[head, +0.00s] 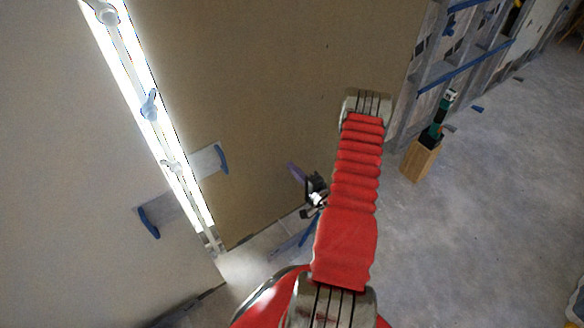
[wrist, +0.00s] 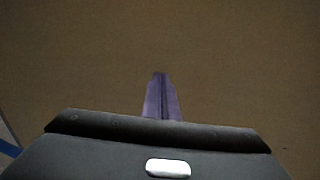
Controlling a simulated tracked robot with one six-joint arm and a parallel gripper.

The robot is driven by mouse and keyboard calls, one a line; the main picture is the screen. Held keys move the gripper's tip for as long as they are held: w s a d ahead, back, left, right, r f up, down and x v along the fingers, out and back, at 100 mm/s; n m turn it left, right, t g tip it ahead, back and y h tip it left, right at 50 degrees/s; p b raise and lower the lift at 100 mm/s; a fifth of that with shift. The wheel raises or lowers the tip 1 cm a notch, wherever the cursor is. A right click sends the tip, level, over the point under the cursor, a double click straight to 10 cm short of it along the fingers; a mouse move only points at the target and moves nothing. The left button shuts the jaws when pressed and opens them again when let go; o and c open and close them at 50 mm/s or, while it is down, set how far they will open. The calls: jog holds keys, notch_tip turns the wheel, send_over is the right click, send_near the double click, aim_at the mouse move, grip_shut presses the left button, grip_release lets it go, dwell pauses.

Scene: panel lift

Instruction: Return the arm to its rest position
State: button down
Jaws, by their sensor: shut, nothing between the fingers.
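My arm, in a red ribbed sleeve, rises from the bottom of the head view and bends at a metal joint. My gripper (head: 294,170) hangs left of the arm, in front of a large brown panel (head: 270,80). In the wrist view the two purple fingers of my gripper (wrist: 160,78) lie together, shut and empty, pointing at the plain brown panel surface (wrist: 240,60). I cannot tell how far the fingertips are from it. Part of the arm is hidden behind the red sleeve.
A pale panel (head: 60,150) stands left of a bright gap with a pole (head: 150,105). Brackets with blue handles (head: 222,158) sit near the gap. A wooden box (head: 421,160) holds a green tool. Open framing (head: 465,70) stands at upper right.

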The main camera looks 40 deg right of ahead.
dwell(0.5)
jog(key=s+f+n+g, duration=0.5)
jog(key=s+f+g, duration=0.25)
jog(key=f, duration=0.55)
jog(key=s+a+r+n+g, duration=0.2)
jog(key=a+r+n+g, duration=0.1)
jog(key=r, duration=0.6)
jog(key=s+a+r+n+g+y, duration=0.1)
jog(key=a+r+n+g, duration=0.2)
jog(key=r, duration=0.5)
jog(key=s+a+r+n+g, duration=0.2)
jog(key=a+r+g, duration=0.15)
jog(key=r, duration=0.55)
jog(key=s+a+r+n+t, duration=0.2)
jog(key=a+r+n, duration=0.1)
jog(key=a+r, duration=1)
jog(key=s+a+r+n+t+y, duration=0.1)
jog(key=s+a+r+n+t, duration=0.1)
jog(key=a+r, duration=1.1)
jog(key=shift+a+r+n+t+y, duration=0.2)
jog(key=shift+r+n+t+y, duration=0.1)
jog(key=shift+r+n+t, duration=0.45)
